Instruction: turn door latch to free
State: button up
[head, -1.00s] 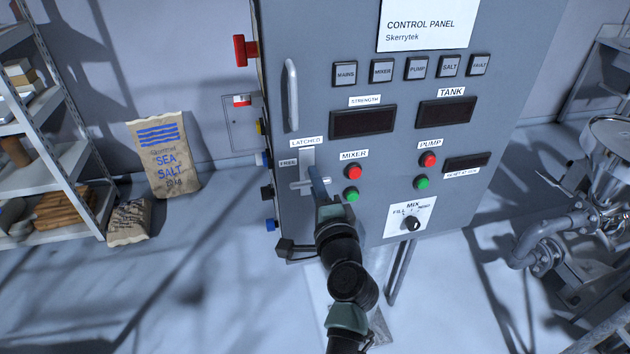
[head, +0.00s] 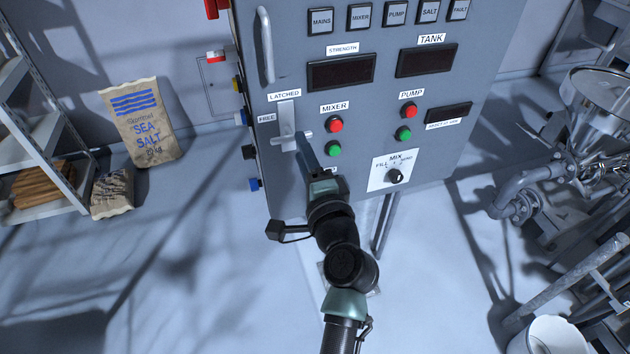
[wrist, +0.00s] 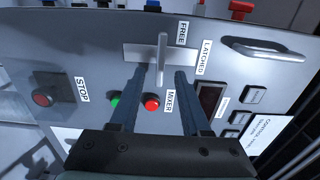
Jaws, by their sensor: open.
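The door latch (head: 287,132) is a pale plate with a crosswise bar handle on the grey control panel. LATCHED is written above the plate and FREE at its left in the head view. The bar lies about level there, across the upright plate. In the wrist view the latch bar (wrist: 162,58) stands upright in the picture, across the plate. My gripper (wrist: 160,74) is open, with one finger on each side of the bar's lower end; contact is not visible. In the head view my gripper (head: 301,140) overlaps the bar's right part.
A fixed door handle (head: 266,46) stands out above the latch. The red mixer button (head: 335,124) and green button (head: 334,149) sit close to the right of my fingers. A salt sack (head: 141,124) leans on the wall at left.

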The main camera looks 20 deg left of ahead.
jog(key=b+v, duration=0.1)
jog(key=v, duration=0.7)
jog(key=shift+b, duration=0.3)
